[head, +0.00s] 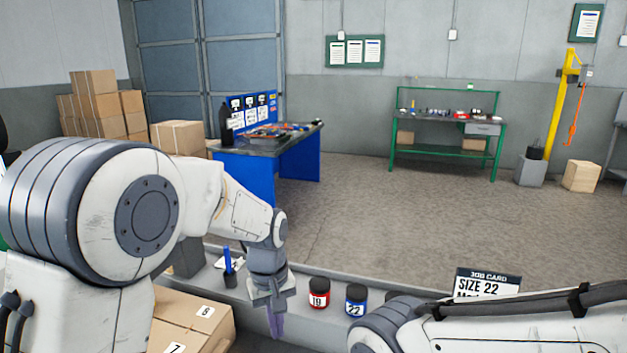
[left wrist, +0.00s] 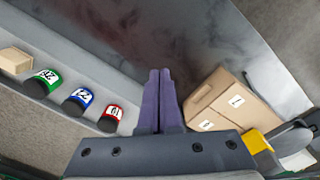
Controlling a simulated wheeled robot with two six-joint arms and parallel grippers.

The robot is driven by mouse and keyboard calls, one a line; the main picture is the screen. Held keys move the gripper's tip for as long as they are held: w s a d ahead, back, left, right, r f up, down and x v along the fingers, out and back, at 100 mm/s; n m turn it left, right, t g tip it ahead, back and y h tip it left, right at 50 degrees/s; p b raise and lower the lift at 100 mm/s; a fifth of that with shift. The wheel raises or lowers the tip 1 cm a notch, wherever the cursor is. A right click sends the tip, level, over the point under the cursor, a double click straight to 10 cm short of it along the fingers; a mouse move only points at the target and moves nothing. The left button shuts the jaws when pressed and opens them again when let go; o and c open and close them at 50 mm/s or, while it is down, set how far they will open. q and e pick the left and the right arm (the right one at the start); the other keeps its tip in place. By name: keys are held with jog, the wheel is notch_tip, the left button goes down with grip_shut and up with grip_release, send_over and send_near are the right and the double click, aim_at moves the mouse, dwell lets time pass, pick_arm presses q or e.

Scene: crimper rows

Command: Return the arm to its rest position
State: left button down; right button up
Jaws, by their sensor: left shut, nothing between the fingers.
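My left arm comes in from the left, and its gripper (head: 276,325) points down in front of the bench shelf. In the left wrist view the purple fingers (left wrist: 160,90) lie together, shut, with nothing between them. A red jar labelled 19 (head: 319,293) and a blue jar labelled 22 (head: 356,300) stand just right of the gripper. The left wrist view also shows a green-banded jar (left wrist: 42,83). The gripper touches no jar that I can see. My right arm shows at the lower right; its gripper is out of view.
Cardboard boxes labelled 7 and 8 (head: 190,315) sit below my left arm. A blue pen in a holder (head: 229,268) stands left of the gripper. A job card reading SIZE 22 (head: 487,282) stands at the right. A blue workbench (head: 245,172) and green bench (head: 445,128) stand farther back.

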pick_arm(q)
jog(key=s+d+r+m, duration=0.1)
jog(key=s+m, duration=0.5)
jog(key=s, duration=0.6)
jog(key=s+d+r+m+p, duration=0.1)
jog(key=s+r+m, duration=0.2)
jog(key=s, duration=0.9)
jog(key=m, duration=0.3)
jog(key=shift+s+d+r+h, duration=0.2)
jog(key=shift+s+d+h, duration=0.1)
jog(key=shift+d, duration=0.1)
jog(key=shift+w, duration=0.1)
